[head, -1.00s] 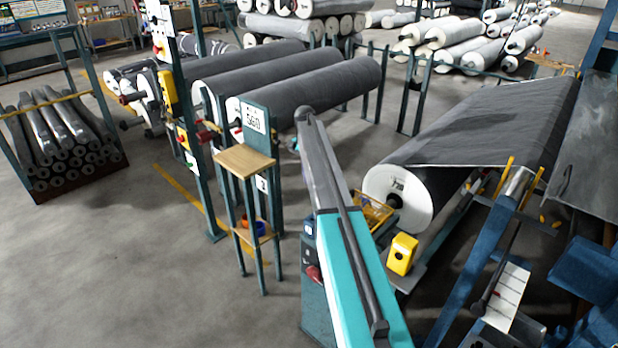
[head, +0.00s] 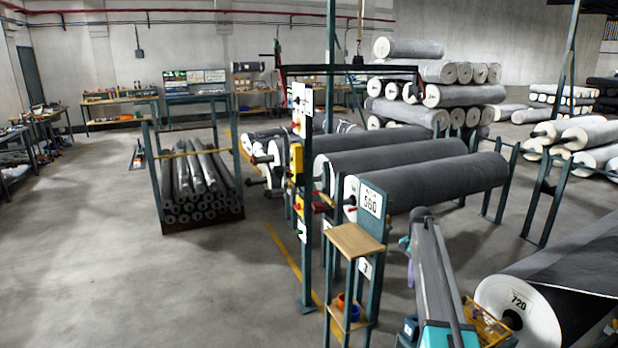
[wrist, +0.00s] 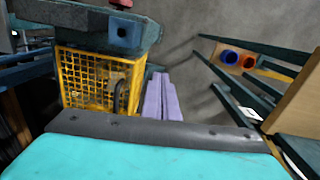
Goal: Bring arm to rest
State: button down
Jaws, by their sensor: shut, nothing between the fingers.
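My gripper (wrist: 161,99) shows as two pale purple fingers side by side in the wrist view, shut and empty. In the head view, the purple fingers (head: 410,257) show small beside the upper end of my grey and teal arm, at lower right. The arm is raised in front of the grey rolls and the small wooden-topped stand (head: 355,239). In the wrist view, the fingers are seen beside a yellow wire basket (wrist: 98,82), and my teal link covers the bottom. The gap between fingers and basket cannot be judged.
The yellow basket (head: 487,324) is right of my arm, near a large roll marked 720 (head: 517,310). Racked grey rolls (head: 430,185) lie behind. The stand's lower shelf holds a blue and an orange ring. A crate of thin rolls (head: 203,190) stands left.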

jog(key=s+a+f+n, duration=0.4)
jog(key=s+a+f, duration=0.25)
jog(key=s, duration=0.45)
jog(key=s+a+f+n, duration=0.45)
jog(key=s+a, duration=0.35)
jog(key=s, duration=0.3)
jog(key=s+a+f+n, duration=0.4)
jog(key=s+a+f, duration=0.35)
jog(key=s, duration=0.35)
jog(key=s+f+g+b, duration=0.2)
jog(key=s+f, duration=0.8)
jog(key=s, duration=0.3)
jog(key=s+f+g+b, duration=0.1)
jog(key=s+f+g, duration=0.2)
jog(key=s+f, duration=0.8)
jog(key=shift+s+a+b, duration=0.15)
jog(key=shift+s+b, duration=0.2)
jog(key=shift+s, duration=0.55)
